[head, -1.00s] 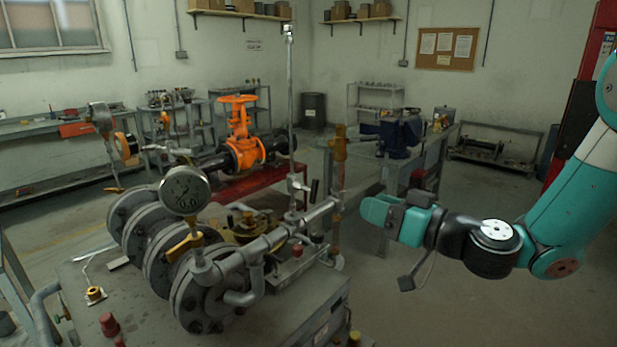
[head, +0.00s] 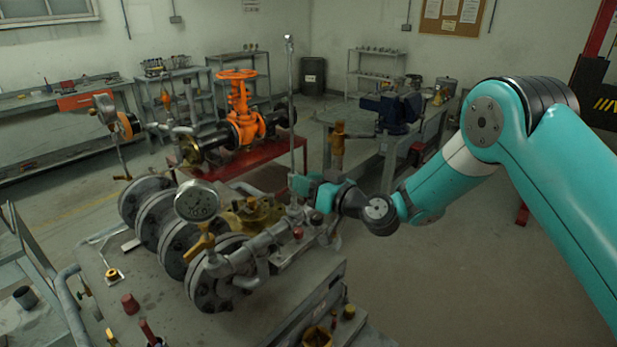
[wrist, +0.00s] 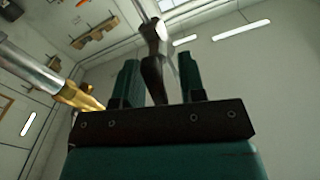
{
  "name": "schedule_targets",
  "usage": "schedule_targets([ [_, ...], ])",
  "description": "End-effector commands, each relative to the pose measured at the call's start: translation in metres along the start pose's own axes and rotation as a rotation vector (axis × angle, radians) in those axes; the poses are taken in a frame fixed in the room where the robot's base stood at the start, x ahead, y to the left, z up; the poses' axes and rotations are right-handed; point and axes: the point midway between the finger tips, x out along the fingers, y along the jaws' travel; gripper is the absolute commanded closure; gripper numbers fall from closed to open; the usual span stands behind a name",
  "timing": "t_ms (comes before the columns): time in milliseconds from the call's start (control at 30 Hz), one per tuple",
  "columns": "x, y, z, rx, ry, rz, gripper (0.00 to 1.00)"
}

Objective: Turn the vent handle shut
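The vent handle (wrist: 153,78) is a dark lever in the wrist view, standing up between my two teal fingers. A shiny valve part joins its top end. My gripper (wrist: 160,84) is open, with one finger on each side of the handle and visible gaps beside it. I cannot tell whether the handle lies fully within finger depth. In the head view my gripper (head: 305,186) is at the foot of the thin upright vent pipe (head: 291,110), above the right end of the pipework, and hides the handle.
A pressure gauge (head: 197,201) and large grey flanges (head: 217,285) stand left of my gripper. A brass-tipped pipe (wrist: 80,97) is close on the left in the wrist view. An orange gate valve (head: 240,120) is behind. Open floor (head: 440,285) lies to the right.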

Motion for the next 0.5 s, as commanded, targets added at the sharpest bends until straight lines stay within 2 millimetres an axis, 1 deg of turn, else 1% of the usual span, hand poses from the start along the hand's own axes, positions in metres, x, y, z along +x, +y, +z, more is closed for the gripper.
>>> schedule_targets([
  [167,-0.0001,0.0002,0.0003,0.000,0.000,0.000,0.63],
  [200,-0.0001,0.0002,0.0003,0.000,0.000,0.000,0.67],
  [233,-0.0001,0.0002,0.0002,0.000,0.000,0.000,0.74],
  [333,-0.0002,0.0002,0.0001,-0.001,0.000,0.000,0.97],
  [367,-0.0002,0.0002,0.0001,-0.001,0.000,0.000,1.00],
  [500,-0.0003,0.0003,0.0000,0.000,0.000,0.000,1.00],
])
